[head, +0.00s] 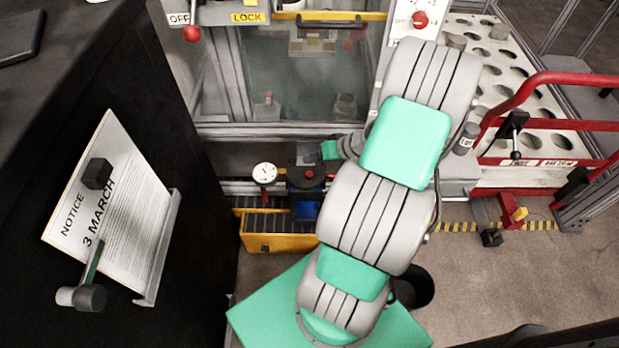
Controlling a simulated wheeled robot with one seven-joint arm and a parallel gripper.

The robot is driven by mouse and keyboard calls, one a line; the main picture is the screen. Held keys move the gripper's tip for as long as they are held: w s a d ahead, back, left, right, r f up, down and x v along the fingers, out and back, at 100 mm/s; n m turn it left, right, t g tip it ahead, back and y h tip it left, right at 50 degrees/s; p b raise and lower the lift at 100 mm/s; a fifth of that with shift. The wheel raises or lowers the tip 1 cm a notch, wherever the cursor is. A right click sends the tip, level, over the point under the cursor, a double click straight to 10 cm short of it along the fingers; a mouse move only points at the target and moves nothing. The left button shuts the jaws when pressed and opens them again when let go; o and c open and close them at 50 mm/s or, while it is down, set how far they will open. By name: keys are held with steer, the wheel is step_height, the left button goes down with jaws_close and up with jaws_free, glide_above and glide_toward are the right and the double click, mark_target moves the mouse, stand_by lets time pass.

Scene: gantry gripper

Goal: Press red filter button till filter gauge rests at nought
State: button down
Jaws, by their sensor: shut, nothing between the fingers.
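A small round white gauge (265,173) with a dark needle stands above a red fitting at the middle left of the head view. Its reading is too small to tell. Just right of it is a dark filter unit (303,186) with a red button (309,174) on its top and a blue part below. My grey and green arm reaches up from the bottom and bends back behind its upper links. My gripper (309,160) is small and partly hidden, shut and empty, close above the button. I cannot tell whether it touches the button.
A yellow drawer (270,241) sits below the filter unit. A framed glass panel (300,80) stands behind. A black cabinet with a notice (115,210) fills the left. Red rails (550,80) and a white holed rack (515,75) stand right. The lower-right floor is mostly clear.

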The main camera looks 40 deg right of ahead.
mark_target(312, 175)
steer(key=shift+f+b, duration=1.15)
steer(key=shift+f, duration=1)
steer(key=shift+f, duration=0.1)
steer(key=shift+f+b, duration=0.3)
steer(key=shift+b, duration=0.05)
steer(key=shift+f+b, duration=0.4)
steer(key=shift+f, duration=0.15)
stand_by(0.6)
steer(key=shift+r, duration=0.15)
steer(key=shift+r+p, duration=0.75)
steer(key=shift+r, duration=0.05)
step_height(312, 175, up, 5)
steer(key=p, duration=0.4)
steer(key=shift+r, duration=0.1)
